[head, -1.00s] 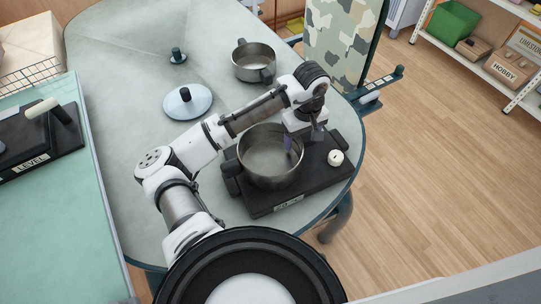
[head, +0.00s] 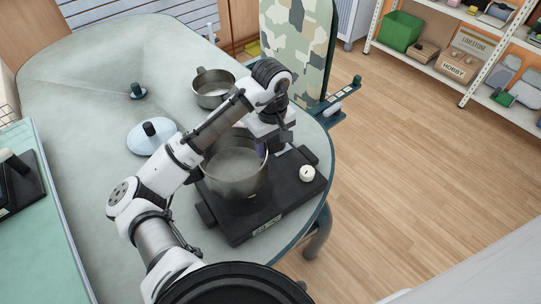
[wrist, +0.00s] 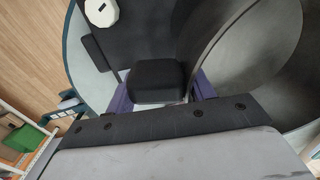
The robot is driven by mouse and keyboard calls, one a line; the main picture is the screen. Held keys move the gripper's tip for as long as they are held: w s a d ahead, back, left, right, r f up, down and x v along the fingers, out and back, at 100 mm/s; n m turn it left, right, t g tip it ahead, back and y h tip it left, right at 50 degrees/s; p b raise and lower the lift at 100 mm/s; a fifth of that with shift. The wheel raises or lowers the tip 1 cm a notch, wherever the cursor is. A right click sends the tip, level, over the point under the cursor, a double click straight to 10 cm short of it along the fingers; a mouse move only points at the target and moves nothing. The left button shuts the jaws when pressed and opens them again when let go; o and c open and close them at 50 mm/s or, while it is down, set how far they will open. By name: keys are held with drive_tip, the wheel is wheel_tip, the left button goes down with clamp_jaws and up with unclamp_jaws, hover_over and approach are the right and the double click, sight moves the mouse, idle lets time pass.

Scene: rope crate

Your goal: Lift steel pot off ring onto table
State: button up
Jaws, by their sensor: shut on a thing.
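The steel pot (head: 236,174) is over the black hob (head: 268,208) on the table (head: 80,110). It appears raised slightly off the hob; the ring beneath it is hidden. My gripper (head: 268,146) is at the pot's far right side. In the wrist view, the purple fingers of my gripper (wrist: 161,92) are shut on the pot's black handle (wrist: 158,80), one on each side. The pot's grey wall (wrist: 225,35) curves away at the right there.
A white lid (head: 150,142) with a black knob lies left of the pot. A smaller steel pot (head: 212,94) stands behind. The hob's white knob (head: 307,173) is at its right. The table's left part is clear. A camouflage ironing board (head: 296,40) stands behind the table.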

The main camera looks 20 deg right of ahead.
wheel_tip(320, 180, up, 14)
idle(0.3)
idle(0.6)
